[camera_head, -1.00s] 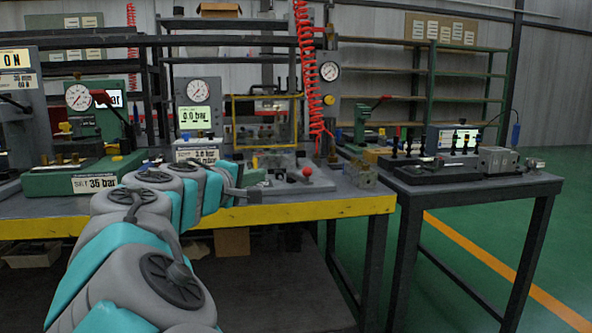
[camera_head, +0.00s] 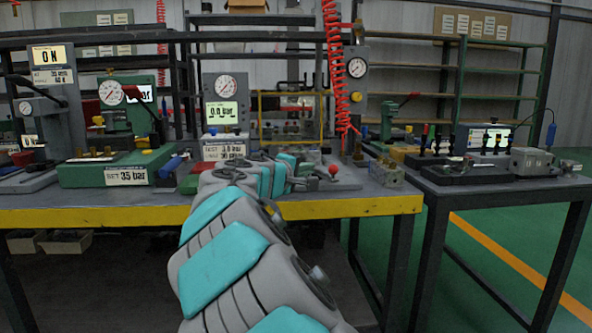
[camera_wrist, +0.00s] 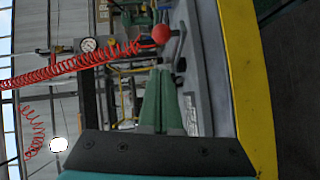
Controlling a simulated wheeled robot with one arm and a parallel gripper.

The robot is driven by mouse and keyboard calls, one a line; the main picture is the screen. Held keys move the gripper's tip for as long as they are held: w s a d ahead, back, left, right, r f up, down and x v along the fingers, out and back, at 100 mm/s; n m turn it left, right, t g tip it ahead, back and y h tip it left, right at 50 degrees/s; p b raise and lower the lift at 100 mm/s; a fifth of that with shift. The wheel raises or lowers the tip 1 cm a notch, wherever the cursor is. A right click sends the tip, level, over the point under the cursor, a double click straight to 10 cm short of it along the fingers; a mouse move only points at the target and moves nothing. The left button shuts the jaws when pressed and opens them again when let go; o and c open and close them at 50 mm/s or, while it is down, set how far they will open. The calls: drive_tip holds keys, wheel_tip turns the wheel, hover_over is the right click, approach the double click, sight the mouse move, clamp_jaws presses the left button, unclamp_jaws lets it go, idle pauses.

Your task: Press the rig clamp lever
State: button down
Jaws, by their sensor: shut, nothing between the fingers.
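The rig clamp lever shows as a red ball knob (camera_head: 333,170) on a short grey rod above the grey base plate (camera_head: 350,185) at the bench's front right. In the wrist view the red knob (camera_wrist: 161,33) is near the top, ahead of the fingertips, with a visible gap in the picture. My gripper (camera_wrist: 163,72) is shut and empty, its green tapered fingers together and pointing towards the knob. In the head view my gripper is just left of the knob, partly hidden by my own arm; I cannot tell the exact distance.
A gauge panel reading 0.0 bar (camera_head: 222,112) and a yellow-framed guard (camera_head: 290,118) stand behind. A coiled red hose (camera_head: 335,65) hangs over the bench. A green fixture (camera_head: 115,172) is at left. The yellow bench edge (camera_head: 385,205) runs along the front. A second table (camera_head: 505,190) stands right.

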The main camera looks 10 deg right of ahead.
drive_tip(key=shift+w+d+f, duration=0.1)
drive_tip(key=shift+d+f, duration=0.05)
drive_tip(key=shift+d, duration=0.75)
drive_tip(key=shift+d+f, duration=0.15)
drive_tip(key=shift+d, duration=0.7)
